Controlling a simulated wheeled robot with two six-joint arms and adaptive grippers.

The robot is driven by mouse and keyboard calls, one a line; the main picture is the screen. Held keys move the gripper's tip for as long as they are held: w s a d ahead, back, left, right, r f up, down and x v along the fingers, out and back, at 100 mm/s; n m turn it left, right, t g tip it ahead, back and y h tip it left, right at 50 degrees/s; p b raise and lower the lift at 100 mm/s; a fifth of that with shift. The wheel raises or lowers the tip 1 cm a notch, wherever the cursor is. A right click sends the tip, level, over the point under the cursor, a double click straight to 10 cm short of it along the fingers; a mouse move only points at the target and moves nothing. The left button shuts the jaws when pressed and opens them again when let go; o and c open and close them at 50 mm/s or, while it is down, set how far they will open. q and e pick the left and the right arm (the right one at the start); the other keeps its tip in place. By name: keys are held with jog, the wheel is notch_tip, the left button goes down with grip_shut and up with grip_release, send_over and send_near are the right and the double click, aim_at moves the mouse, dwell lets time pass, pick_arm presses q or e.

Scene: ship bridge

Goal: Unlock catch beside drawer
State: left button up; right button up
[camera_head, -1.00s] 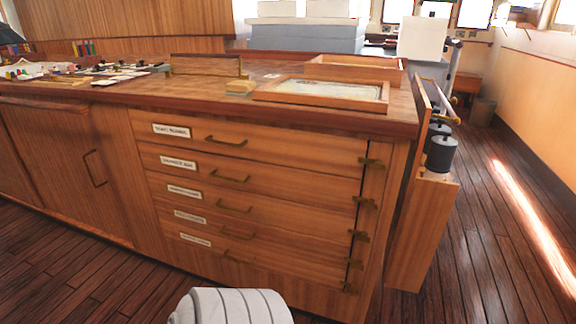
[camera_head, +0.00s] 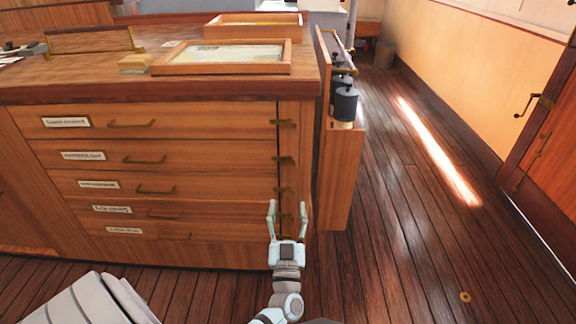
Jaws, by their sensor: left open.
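The wooden cabinet has a stack of labelled drawers, the top drawer (camera_head: 200,135) among them, each with a brass handle. All drawers look closed. Small brass catches run down the seam at their right: the top catch (camera_head: 283,123), a second catch (camera_head: 284,160) and a third catch (camera_head: 287,190) show. Those visible lie roughly level across the seam. Lower ones are partly or wholly hidden by my left gripper (camera_head: 287,204). It is open, fingers pointing up, in front of the lower right of the cabinet. Contact with a catch cannot be told. My right gripper is out of view.
The cabinet top carries a framed chart (camera_head: 222,58), an open wooden tray (camera_head: 254,25) and a small block (camera_head: 135,63). A side rack with dark canisters (camera_head: 346,103) stands right of the cabinet. The plank floor (camera_head: 400,220) at the right is mostly clear.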

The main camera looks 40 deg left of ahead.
pick_arm(q)
jog(key=b+x, duration=0.2)
jog(key=x, duration=1.1)
jog(key=shift+w+d+f+b, duration=0.1)
jog(key=shift+f+b, duration=0.05)
jog(key=shift+b, duration=0.25)
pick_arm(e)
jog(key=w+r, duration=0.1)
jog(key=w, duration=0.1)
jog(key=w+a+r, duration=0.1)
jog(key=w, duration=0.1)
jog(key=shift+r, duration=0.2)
pick_arm(q)
jog(key=shift+h, duration=0.3)
jog(key=c, duration=1.1)
